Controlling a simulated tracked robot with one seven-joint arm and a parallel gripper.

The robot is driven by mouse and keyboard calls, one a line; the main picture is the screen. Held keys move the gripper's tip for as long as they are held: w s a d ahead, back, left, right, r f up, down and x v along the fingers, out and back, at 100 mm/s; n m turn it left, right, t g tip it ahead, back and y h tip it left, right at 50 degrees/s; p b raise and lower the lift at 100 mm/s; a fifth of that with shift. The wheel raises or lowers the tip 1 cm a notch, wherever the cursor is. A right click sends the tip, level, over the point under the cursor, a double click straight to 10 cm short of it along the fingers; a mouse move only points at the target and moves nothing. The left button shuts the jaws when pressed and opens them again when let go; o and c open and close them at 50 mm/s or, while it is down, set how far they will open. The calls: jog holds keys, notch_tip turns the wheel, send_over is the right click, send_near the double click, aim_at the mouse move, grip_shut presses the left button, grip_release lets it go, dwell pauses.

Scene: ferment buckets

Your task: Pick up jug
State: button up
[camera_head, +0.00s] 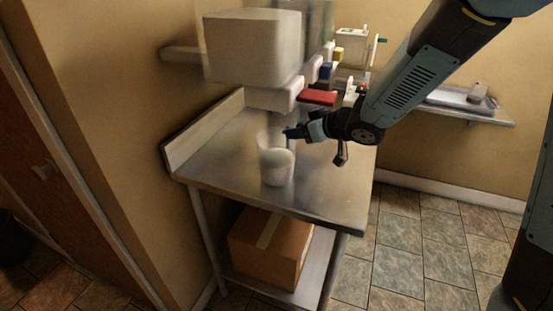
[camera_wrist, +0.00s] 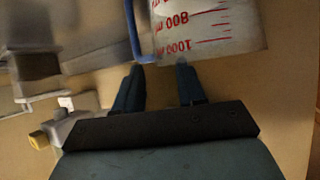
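The jug is a translucent measuring jug with red scale marks; it shows at the top of the wrist view (camera_wrist: 208,30) with its blue handle (camera_wrist: 135,30) on its left side. In the head view a pale, see-through vessel, probably this jug (camera_head: 268,138), shows faintly above a whitish bucket (camera_head: 277,168) on the steel table. My gripper (camera_head: 290,133) is beside it on the right. In the wrist view, my two fingers (camera_wrist: 159,66) are spread with a clear gap between them, their tips close to the jug's edge and handle. I cannot tell whether they touch it.
The steel table (camera_head: 330,200) has bare room at its front right. A large white box (camera_head: 252,48) and a red item (camera_head: 317,97) are behind the jug. A cardboard box (camera_head: 270,245) is on the lower shelf. A wall shelf (camera_head: 463,105) is at right.

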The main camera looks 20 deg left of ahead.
jog(key=shift+x, duration=1.25)
grip_shut()
dwell(0.5)
